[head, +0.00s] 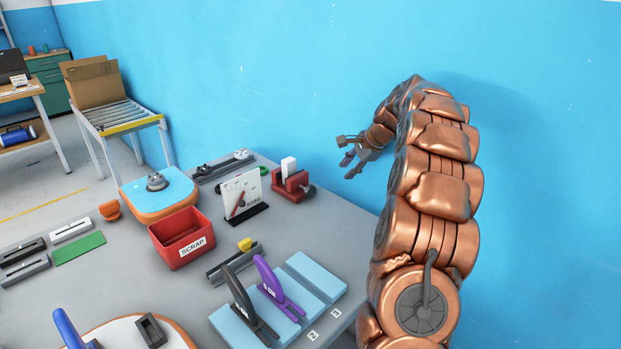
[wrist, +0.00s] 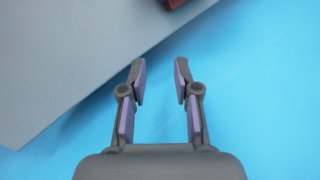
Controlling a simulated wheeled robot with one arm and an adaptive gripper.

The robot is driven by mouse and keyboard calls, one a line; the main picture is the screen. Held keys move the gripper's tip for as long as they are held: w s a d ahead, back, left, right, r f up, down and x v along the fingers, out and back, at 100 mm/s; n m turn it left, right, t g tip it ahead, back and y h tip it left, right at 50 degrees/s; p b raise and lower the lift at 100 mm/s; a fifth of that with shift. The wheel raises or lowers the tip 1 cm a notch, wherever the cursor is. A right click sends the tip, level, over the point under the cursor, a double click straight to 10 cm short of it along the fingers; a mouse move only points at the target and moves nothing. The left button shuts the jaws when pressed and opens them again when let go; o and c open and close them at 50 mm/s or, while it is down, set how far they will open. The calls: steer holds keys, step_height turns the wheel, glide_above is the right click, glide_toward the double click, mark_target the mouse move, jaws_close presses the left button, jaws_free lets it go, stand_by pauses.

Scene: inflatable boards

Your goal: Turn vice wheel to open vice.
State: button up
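The red vice (head: 290,185) stands at the back right edge of the grey table, with a white block (head: 288,166) upright in its jaws. Its dark wheel (head: 309,191) is on the right side, near the table edge. In the wrist view only a corner of the red vice (wrist: 174,4) shows at the top edge; the wheel is not visible there. My gripper (head: 348,158) is to the right of the vice and apart from it, in front of the blue wall. In the wrist view my gripper (wrist: 160,70) has its fingers apart with nothing between them.
The grey table (wrist: 60,60) ends just left of my gripper. A sign stand (head: 242,196) and a red scrap bin (head: 182,238) are left of the vice. Light blue blocks with black and purple handles (head: 275,283) lie nearer. The blue wall (head: 540,150) is close behind my arm.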

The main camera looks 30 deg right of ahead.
steer(key=n+g+h+p, duration=0.2)
steer(key=n+g+p, duration=0.2)
steer(key=g+p, duration=0.2)
glide_above(311, 186)
steer(key=d, duration=0.1)
steer(key=shift+d+r, duration=0.2)
steer(key=shift+w+a+n, duration=0.2)
steer(key=shift+a+n, duration=0.1)
steer(key=shift+a, duration=0.25)
steer(key=shift+f+p, duration=0.9)
steer(key=shift+f, duration=3.1)
steer(key=shift+a, duration=0.1)
jaws_close()
